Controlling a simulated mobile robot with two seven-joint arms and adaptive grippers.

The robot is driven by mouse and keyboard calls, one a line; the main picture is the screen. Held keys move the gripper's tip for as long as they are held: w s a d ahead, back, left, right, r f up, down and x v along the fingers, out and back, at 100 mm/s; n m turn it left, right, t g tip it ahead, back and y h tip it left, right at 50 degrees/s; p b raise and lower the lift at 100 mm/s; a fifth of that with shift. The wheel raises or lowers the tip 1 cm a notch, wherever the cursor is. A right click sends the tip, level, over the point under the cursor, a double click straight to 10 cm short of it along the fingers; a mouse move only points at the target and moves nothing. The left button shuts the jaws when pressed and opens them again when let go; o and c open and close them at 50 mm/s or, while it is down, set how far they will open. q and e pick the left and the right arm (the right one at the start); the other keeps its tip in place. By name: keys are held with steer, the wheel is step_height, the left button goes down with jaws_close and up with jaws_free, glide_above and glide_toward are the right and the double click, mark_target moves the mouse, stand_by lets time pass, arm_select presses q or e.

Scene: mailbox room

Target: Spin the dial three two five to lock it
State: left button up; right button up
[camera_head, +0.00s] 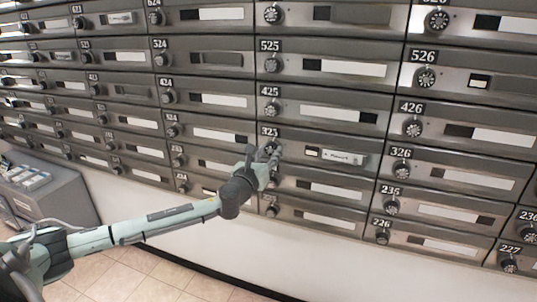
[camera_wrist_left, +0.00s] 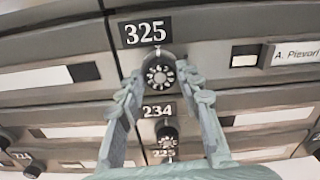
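The dial of mailbox 325 (camera_wrist_left: 158,74) is a round dark knob with a pale numbered face, right below the black 325 plate (camera_wrist_left: 146,31). In the head view the 325 plate (camera_head: 269,131) shows just above my left gripper (camera_head: 270,156), which hides most of the dial. In the left wrist view my left gripper (camera_wrist_left: 160,80) has its two fingers apart, one on each side of the dial. A small gap seems to show on each side; I cannot tell whether either finger touches it. My right gripper is not in view.
Rows of grey mailboxes with similar dials fill the wall. The dial of 425 (camera_head: 271,109) is above, and the dial of 234 (camera_wrist_left: 167,132) is below, between my fingers in the wrist view. A grey cabinet (camera_head: 50,192) stands at the left; the tiled floor (camera_head: 150,275) is clear.

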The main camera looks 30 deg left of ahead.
arm_select(q)
steer(key=o, duration=0.3)
steer(key=shift+s, duration=0.1)
steer(key=v, duration=1.1)
steer(key=shift+s, duration=0.4)
steer(key=shift+f, duration=0.1)
